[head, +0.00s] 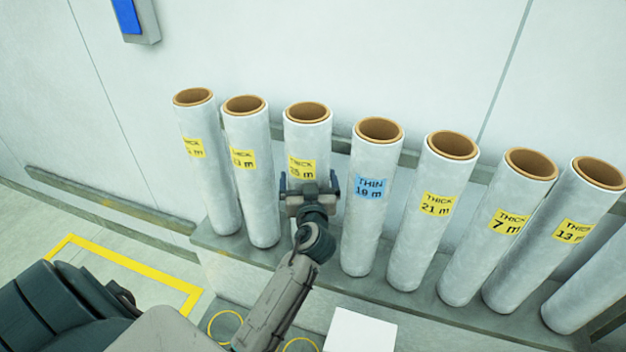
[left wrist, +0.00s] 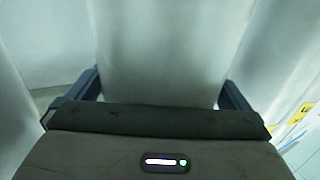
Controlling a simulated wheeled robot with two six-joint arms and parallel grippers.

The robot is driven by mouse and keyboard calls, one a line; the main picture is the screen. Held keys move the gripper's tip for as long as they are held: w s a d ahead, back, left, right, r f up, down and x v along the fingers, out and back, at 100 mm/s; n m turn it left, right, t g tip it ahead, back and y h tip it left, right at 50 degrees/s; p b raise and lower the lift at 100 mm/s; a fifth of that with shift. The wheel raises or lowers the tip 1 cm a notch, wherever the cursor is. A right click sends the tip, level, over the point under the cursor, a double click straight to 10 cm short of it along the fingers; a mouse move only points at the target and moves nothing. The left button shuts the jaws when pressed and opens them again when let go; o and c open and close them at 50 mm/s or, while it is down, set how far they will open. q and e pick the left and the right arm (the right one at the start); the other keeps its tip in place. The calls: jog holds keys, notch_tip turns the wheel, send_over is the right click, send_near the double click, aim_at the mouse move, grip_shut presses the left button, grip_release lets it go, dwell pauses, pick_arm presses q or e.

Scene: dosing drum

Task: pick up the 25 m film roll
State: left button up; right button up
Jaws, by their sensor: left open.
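The roll behind my left gripper (head: 309,182) is a tall white film roll (head: 308,134) with a brown core. Its yellow label reads THICK and seems to say 25 m, partly covered by the gripper. It stands upright on the ledge, third from the left. In the left wrist view the open jaws (left wrist: 160,90) straddle a pale roll surface (left wrist: 160,55), one finger on each side. I cannot tell whether the fingers touch it. The roll's lower part is hidden behind my arm. My right gripper is not in view.
Other rolls stand close by: two on the left (head: 246,150), the THIN 19 m roll (head: 370,225) on the right, then several THICK ones (head: 432,190). They share a grey ledge (head: 425,308) along the wall. A white box top (head: 360,331) is in front.

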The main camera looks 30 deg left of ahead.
pick_arm(q)
jog(key=shift+s+d+r, duration=0.35)
jog(key=shift+s+r, duration=0.1)
jog(key=shift+d, duration=0.1)
jog(key=c, duration=0.4)
jog(key=shift+w+a+f, duration=0.15)
jog(key=shift+a+f, duration=0.05)
jog(key=c, duration=1)
jog(key=shift+r, duration=0.15)
jog(key=c, duration=0.3)
